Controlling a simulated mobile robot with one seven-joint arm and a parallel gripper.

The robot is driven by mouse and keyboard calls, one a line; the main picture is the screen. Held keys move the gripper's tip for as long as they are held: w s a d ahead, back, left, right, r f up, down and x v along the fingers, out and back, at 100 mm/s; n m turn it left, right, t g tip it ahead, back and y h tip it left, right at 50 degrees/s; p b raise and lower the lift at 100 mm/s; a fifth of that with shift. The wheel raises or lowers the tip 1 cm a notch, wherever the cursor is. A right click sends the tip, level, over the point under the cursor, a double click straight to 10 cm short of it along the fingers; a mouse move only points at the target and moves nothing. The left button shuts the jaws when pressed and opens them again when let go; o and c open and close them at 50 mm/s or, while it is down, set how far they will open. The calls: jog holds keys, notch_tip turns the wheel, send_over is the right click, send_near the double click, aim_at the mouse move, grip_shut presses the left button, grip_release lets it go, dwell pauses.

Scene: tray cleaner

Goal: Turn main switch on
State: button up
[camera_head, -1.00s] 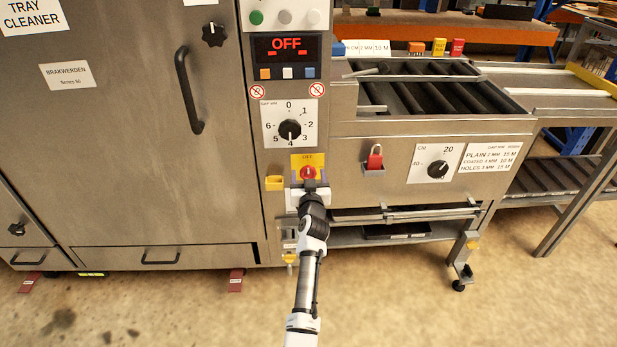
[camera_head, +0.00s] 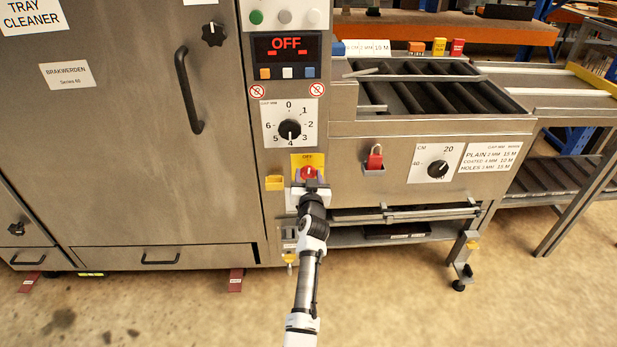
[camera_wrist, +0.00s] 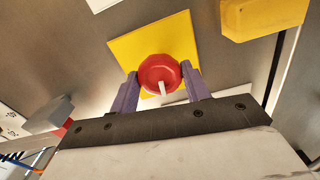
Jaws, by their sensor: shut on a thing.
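The main switch is a red round knob (camera_head: 308,173) on a yellow plate (camera_head: 316,160) on the machine front, below the numbered dial. In the wrist view the red knob (camera_wrist: 158,72) sits between my two purple fingers, with a white mark on its lower part. My gripper (camera_wrist: 161,86) is shut on the knob, one finger at each side; it also shows in the head view (camera_head: 309,176). The display (camera_head: 286,46) above reads OFF in red. The lettering on the yellow plate is partly hidden and small.
A yellow block (camera_head: 274,183) sticks out just left of the switch; it is also in the wrist view (camera_wrist: 262,18). A red padlock (camera_head: 375,158) and a second dial (camera_head: 438,169) are to the right. A large door handle (camera_head: 188,92) is to the left.

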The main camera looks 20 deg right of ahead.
jog(key=m, duration=0.8)
jog(key=shift+p, duration=0.35)
jog(key=m+p, duration=0.1)
jog(key=m, duration=0.3)
jog(key=shift+m+p, duration=0.5)
jog(key=shift+m, duration=1.7)
jog(key=o, duration=1)
jog(key=shift+s, duration=0.1)
jog(key=p+v, duration=0.2)
jog(key=v, duration=1.1)
jog(key=shift+s+a, duration=0.1)
jog(key=shift+s, duration=0.2)
